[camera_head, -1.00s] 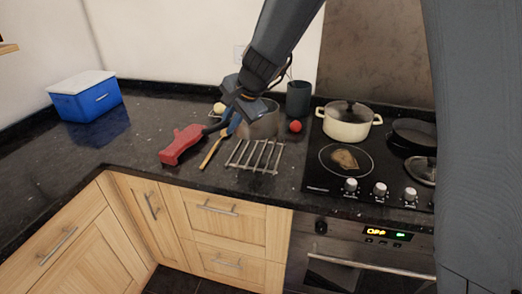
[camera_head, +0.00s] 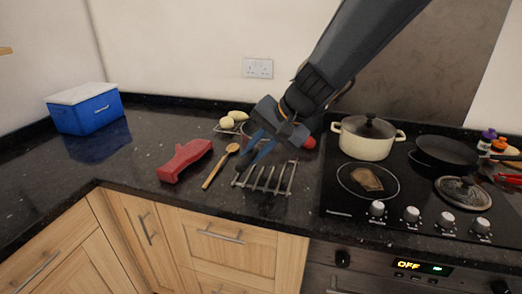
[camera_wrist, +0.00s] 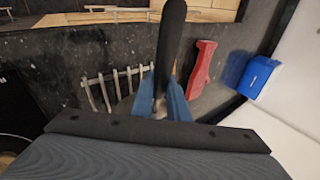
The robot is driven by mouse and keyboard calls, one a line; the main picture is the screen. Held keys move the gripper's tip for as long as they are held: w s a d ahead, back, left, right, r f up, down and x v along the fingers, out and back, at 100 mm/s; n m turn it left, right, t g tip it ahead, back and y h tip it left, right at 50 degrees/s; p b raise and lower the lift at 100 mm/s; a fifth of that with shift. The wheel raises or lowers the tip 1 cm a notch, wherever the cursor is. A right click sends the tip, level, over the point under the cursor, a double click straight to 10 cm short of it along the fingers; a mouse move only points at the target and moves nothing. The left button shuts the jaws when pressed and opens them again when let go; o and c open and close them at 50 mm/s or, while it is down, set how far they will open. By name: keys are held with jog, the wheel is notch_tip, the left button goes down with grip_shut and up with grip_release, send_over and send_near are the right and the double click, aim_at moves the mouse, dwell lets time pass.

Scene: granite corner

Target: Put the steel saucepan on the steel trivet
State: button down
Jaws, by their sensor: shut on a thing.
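The steel saucepan (camera_head: 247,128) is mostly hidden behind my gripper in the head view, with only a bit of its grey side showing. My gripper (camera_head: 257,147) is shut on its black handle, which sticks out between the blue fingers in the wrist view (camera_wrist: 172,45). The handle points towards the counter's front edge. The steel trivet (camera_head: 266,188), a rack of parallel bars, lies on the counter just in front of my gripper. It also shows left of the fingers in the wrist view (camera_wrist: 99,92). I cannot tell whether the pan touches the counter.
A wooden spoon (camera_head: 219,169) and a red object (camera_head: 186,160) lie left of the trivet. The hob with a cream pot (camera_head: 366,139) is right. The left counter is clear before a blue box (camera_head: 87,111).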

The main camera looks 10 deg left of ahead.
jog(key=shift+w+f, duration=0.15)
jog(key=shift+f, duration=3.05)
jog(key=c, duration=1.7)
grip_release()
jog(key=shift+f, duration=0.1)
jog(key=b+v, duration=0.2)
jog(key=v, duration=1)
jog(key=s+d+f+h, duration=0.2)
jog(key=s+d+f, duration=0.2)
jog(key=d, duration=0.5)
jog(key=s+d+f+n+g+h, duration=0.1)
jog(key=s+d+f, duration=0.3)
jog(key=d, duration=0.5)
jog(key=s+d+f+n+h, duration=0.1)
jog(key=s+d+f+h, duration=0.2)
jog(key=d+f, duration=0.4)
jog(key=shift+s+d+f+h+p, duration=0.1)
jog(key=shift+s+d+h+p, duration=0.25)
jog(key=shift+s+d, duration=0.45)
jog(key=shift+w+d, duration=0.1)
